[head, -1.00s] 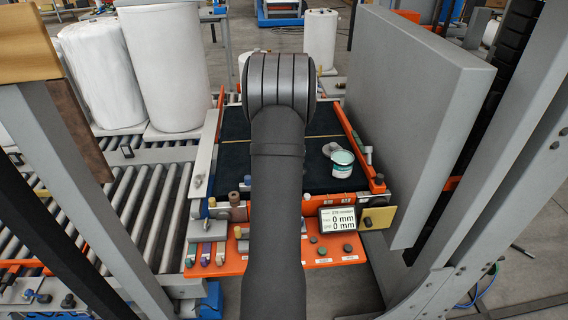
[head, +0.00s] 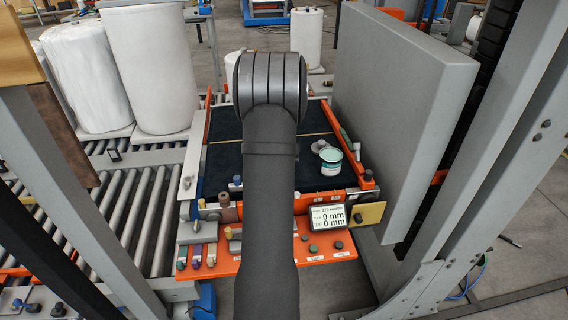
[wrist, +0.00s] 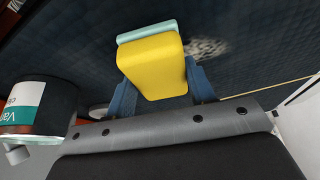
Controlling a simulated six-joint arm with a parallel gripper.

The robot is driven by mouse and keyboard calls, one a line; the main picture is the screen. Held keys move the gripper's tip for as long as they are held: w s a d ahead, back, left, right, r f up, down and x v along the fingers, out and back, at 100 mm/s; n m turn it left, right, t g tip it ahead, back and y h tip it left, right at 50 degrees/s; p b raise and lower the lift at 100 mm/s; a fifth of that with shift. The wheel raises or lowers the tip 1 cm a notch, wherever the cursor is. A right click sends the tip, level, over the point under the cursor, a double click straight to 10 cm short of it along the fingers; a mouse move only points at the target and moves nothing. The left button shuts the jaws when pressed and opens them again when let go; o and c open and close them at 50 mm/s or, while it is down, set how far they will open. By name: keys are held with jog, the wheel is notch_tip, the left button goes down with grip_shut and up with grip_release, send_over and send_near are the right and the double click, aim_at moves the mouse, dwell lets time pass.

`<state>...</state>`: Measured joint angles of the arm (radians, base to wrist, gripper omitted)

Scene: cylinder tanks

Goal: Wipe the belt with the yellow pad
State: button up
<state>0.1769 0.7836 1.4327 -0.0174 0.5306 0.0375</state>
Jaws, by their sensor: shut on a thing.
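The yellow pad (wrist: 152,62), with a pale teal layer along its far edge, is held between the blue fingers of my gripper (wrist: 160,84) in the wrist view. The dark belt (wrist: 60,45) lies beneath it; I cannot tell whether the pad touches it. A pale speckled patch (wrist: 208,47) shows on the belt just right of the pad. In the head view the belt (head: 225,160) is partly covered by my arm, which hides the gripper and pad.
A tin with a white and teal label (head: 328,160) stands on the belt's right side, close left of my gripper in the wrist view (wrist: 35,105). A display (head: 326,217) and orange tool shelf (head: 335,246) are in front. A grey panel (head: 395,130) rises at the right.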

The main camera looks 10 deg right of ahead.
jog(key=shift+w+a, duration=0.2)
jog(key=shift+a, duration=0.8)
jog(key=shift+w+a, duration=0.15)
jog(key=shift+a, duration=0.85)
jog(key=shift+o, duration=1.1)
jog(key=shift+c, duration=1.1)
jog(key=shift+s+d, duration=0.15)
jog(key=shift+d, duration=0.65)
jog(key=shift+s+d, duration=0.1)
jog(key=shift+d, duration=0.7)
jog(key=shift+s+d+f, duration=0.15)
jog(key=shift+d, duration=0.55)
jog(key=o, duration=0.4)
jog(key=shift+c, duration=0.2)
jog(key=c, duration=0.5)
jog(key=shift+w+a, duration=0.15)
jog(key=shift+a, duration=0.65)
jog(key=shift+w+a, duration=0.15)
jog(key=shift+a, duration=0.6)
jog(key=shift+c, duration=0.2)
jog(key=shift+w+a, duration=0.15)
jog(key=shift+a, duration=0.5)
jog(key=o, duration=0.5)
jog(key=c, duration=0.3)
jog(key=shift+r, duration=2.5)
